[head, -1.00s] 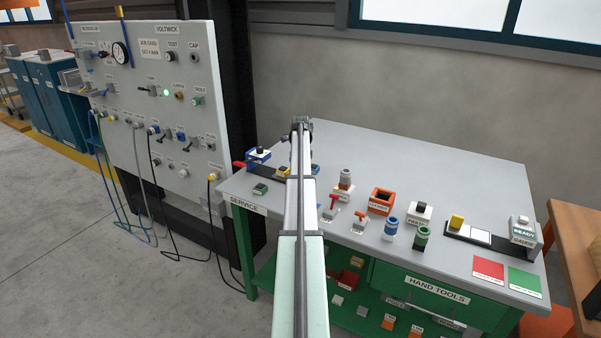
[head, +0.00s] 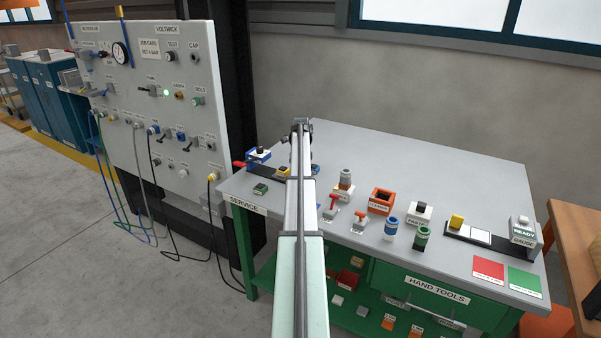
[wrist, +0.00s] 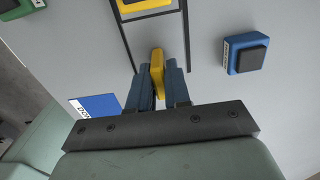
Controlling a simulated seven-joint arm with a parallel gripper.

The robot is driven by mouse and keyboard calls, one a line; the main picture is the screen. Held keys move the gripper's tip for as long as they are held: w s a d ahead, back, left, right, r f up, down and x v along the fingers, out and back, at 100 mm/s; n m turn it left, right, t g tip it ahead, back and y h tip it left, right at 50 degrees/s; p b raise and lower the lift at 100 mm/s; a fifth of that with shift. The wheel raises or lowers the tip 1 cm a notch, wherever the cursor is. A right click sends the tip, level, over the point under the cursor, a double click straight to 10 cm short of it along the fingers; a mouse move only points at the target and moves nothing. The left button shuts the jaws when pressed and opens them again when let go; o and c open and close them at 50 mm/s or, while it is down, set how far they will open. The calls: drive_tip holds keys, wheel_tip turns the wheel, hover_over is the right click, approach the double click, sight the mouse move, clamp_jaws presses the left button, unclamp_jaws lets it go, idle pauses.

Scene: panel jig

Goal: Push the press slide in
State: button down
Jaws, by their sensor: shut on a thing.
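My gripper (wrist: 160,92) shows in the wrist view, its two dark blue fingers shut on a yellow upright piece (wrist: 157,66). This piece looks like the handle of the press slide. It stands between two thin dark rails (wrist: 124,45) that run up to a yellow block with a dark top (wrist: 143,5). A gap of grey bench lies between the held piece and that block. In the head view my arm hides the gripper and the held piece; a yellow block (head: 283,171) shows just left of the arm.
In the wrist view a blue block with a dark top (wrist: 246,53) stands right of the rails, a green block (wrist: 18,8) is at upper left, and a blue card (wrist: 95,106) lies left of the gripper. The bench (head: 400,150) is clear at the back.

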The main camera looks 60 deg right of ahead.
drive_tip(key=w, duration=1)
drive_tip(key=shift+w+d, duration=0.1)
drive_tip(key=shift+w, duration=0.7)
drive_tip(key=c, duration=1.4)
unclamp_jaws()
drive_tip(key=shift+w, duration=0.1)
drive_tip(key=shift+o, duration=1.2)
wheel_tip(320, 180, up, 14)
drive_tip(key=shift+f, duration=0.1)
